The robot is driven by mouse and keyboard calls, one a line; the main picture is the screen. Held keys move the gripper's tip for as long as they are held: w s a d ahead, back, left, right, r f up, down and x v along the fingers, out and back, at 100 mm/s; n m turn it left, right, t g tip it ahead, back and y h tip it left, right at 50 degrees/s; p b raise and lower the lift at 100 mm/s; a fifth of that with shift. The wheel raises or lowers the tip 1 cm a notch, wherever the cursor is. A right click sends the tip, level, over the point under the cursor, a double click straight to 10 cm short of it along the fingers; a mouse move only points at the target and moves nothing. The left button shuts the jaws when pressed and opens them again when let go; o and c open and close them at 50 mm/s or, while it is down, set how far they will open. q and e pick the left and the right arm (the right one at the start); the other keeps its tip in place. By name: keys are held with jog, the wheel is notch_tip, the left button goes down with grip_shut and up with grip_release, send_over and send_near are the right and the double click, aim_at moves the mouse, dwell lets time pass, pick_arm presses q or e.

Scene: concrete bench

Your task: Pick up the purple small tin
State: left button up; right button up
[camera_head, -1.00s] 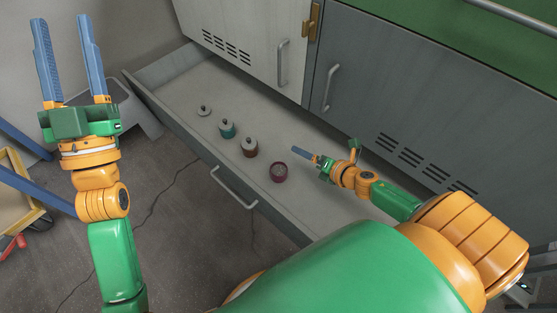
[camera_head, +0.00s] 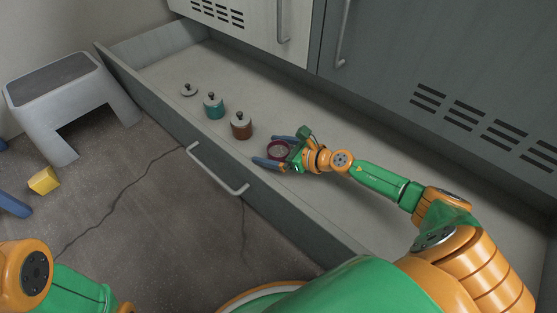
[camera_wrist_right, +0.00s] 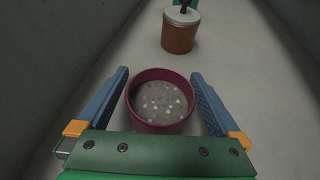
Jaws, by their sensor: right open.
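The purple small tin (camera_head: 278,151) stands upright and lidless in the open drawer (camera_head: 222,192). In the right wrist view the tin (camera_wrist_right: 160,122) is round, with pale specks on its grey inside. My right gripper (camera_head: 271,151) is open and low in the drawer, with one blue finger on each side of the tin. In the right wrist view, small gaps show between the tin and both fingers.
A brown tin (camera_head: 241,129), a teal tin (camera_head: 213,109) and a loose grey lid (camera_head: 188,91) lie in a row farther left in the drawer. Cabinet doors (camera_head: 420,60) rise behind. A grey step stool (camera_head: 110,95) and yellow block (camera_head: 43,181) are on the floor.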

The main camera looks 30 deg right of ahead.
jog(key=shift+w, duration=0.1)
jog(key=c, duration=1.5)
